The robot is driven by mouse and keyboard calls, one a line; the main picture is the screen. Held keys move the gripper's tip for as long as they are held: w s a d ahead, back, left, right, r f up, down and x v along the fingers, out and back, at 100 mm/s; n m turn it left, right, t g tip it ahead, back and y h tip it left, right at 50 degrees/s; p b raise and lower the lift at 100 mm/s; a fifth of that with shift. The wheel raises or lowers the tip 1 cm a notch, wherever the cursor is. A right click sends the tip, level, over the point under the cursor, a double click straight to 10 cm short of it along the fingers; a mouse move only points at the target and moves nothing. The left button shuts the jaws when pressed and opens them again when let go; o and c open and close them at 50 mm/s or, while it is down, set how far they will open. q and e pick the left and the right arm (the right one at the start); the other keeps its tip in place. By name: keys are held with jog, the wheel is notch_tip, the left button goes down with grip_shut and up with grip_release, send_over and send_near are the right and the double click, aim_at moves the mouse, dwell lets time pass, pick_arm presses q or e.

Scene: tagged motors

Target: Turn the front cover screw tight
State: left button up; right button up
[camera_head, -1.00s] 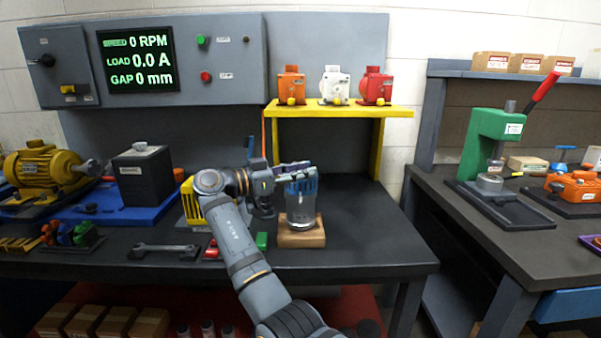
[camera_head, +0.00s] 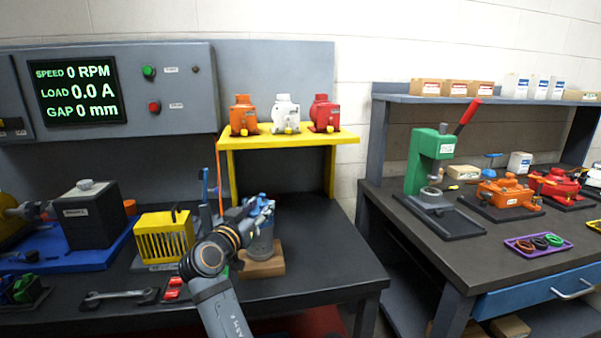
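A grey cylindrical motor (camera_head: 262,246) stands upright on a wooden block (camera_head: 262,267) on the dark bench. Blue parts show at its top, partly hidden by my gripper. The front cover screw is too small or hidden to make out. My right gripper (camera_head: 262,210) is at the top of the motor, with its arm reaching in from below. Its fingers overlap the blue parts, so I cannot tell whether they are open or shut, or touching. My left gripper is not in view.
A yellow shelf (camera_head: 290,139) with orange, white and red units stands behind. A yellow caged box (camera_head: 164,238) and a wrench (camera_head: 118,296) lie left of the arm. The bench right of the motor is clear. A second bench (camera_head: 480,256) holds a green press (camera_head: 428,160).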

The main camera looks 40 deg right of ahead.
pick_arm(q)
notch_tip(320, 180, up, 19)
jog(key=p, duration=1.7)
pick_arm(e)
jog(key=s+a+n+t+y+b, duration=0.1)
jog(key=s+n+t+y+b, duration=0.1)
jog(key=s+n+t+y, duration=0.85)
pick_arm(q)
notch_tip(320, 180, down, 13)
jog(key=b, duration=1)
jog(key=shift+b, duration=0.4)
pick_arm(e)
jog(key=w+d+r+m+g+h, duration=0.2)
jog(key=w+d+m+g+h, duration=0.1)
jog(key=d+m+g+h, duration=0.1)
jog(key=w+d+r+m+g+h, duration=0.1)
jog(key=w+d+m+g+h, duration=0.2)
jog(key=d+m+h, duration=0.3)
jog(key=d+g+h, duration=0.1)
jog(key=h, duration=0.2)
jog(key=shift+w+d+r+g, duration=0.3)
jog(key=shift+d+r+g, duration=0.05)
jog(key=shift+d, duration=0.05)
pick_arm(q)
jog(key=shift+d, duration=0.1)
